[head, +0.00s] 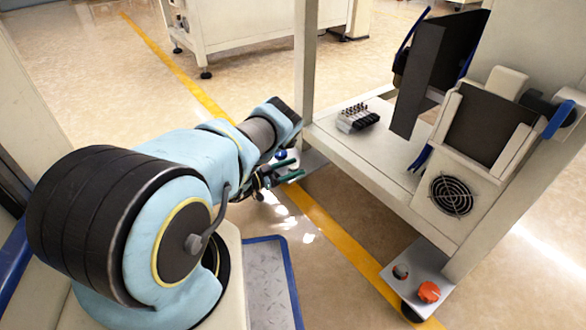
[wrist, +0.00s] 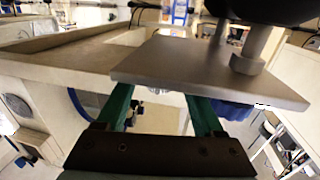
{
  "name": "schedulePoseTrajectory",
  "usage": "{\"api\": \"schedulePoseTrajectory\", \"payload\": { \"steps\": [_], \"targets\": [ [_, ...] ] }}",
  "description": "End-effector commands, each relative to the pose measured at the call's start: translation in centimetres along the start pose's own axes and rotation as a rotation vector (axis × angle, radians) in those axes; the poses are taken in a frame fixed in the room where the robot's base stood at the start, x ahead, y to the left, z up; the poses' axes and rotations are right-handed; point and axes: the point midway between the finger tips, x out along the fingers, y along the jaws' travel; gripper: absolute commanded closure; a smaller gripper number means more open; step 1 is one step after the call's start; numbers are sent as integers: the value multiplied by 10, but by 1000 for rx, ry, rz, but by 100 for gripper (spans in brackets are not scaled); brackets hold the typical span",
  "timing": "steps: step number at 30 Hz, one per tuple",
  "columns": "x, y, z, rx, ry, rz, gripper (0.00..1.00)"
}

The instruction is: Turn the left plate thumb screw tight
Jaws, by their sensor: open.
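The left plate (head: 313,159) is a flat grey plate at the foot of the machine frame's near-left post. A small blue knob (head: 281,154), which looks like its thumb screw, shows just beyond my gripper (head: 290,169). In the wrist view the plate (wrist: 200,72) fills the upper middle, and a blue rounded shape (wrist: 235,110), likely the same knob, shows past the right finger, partly hidden by plate and finger. My gripper (wrist: 160,97) is open and empty, its green fingers apart. The knob is not between them; whether a finger touches the plate I cannot tell.
A similar plate (head: 418,283) with an orange knob (head: 429,292) stands at the machine's right corner. Floor with a yellow line (head: 335,235) is clear between the machine and me.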

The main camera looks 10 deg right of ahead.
Motion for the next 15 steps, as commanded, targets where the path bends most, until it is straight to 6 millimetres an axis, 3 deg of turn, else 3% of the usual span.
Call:
{"api": "schedulePoseTrajectory", "payload": {
  "steps": [5,15],
  "targets": [
    [-19,-1,-2,-2,-2,-3,31],
    [-84,-1,-4,-2,0,-5,31]
  ]
}}
